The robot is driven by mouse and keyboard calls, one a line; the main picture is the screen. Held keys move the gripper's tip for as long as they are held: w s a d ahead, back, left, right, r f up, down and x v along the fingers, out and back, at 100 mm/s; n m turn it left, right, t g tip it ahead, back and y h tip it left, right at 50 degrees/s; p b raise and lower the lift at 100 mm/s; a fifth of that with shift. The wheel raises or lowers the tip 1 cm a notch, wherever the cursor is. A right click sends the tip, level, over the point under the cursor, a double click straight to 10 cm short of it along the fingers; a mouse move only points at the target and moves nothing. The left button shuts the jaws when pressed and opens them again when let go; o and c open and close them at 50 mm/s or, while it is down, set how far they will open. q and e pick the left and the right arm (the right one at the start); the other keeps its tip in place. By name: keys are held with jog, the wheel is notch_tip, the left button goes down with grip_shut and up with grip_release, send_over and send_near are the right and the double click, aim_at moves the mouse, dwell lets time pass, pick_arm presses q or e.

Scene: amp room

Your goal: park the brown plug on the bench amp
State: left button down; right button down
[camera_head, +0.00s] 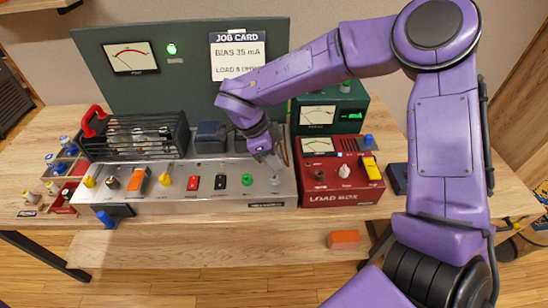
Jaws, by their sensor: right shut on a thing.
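The bench amp (225,199) is a long silver chassis with a row of coloured knobs, switches and jacks along its front, standing on the wooden bench. My right gripper (273,171) points down over the amp's right end, above a round grey fitting (276,178) near its front right corner. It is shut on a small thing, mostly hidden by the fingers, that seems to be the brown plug. A thin dark brown cord (285,152) loops beside the gripper. Whether the plug touches the amp cannot be told. My left gripper is not in view.
A red load box (340,198) stands close right of the amp, with a green meter unit (352,118) behind it. A black cage with tubes (133,136) covers the amp's left rear. A green panel (180,60) rises behind. An orange block (343,239) lies below, in front.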

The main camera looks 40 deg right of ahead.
jog(key=shift+p, duration=1)
dwell(0.5)
jog(key=shift+f+b, duration=0.5)
jog(key=shift+f, duration=1.2)
dwell(1.1)
jog(key=c, duration=0.9)
grip_release()
jog(key=v, duration=1)
jog(key=shift+r, duration=0.3)
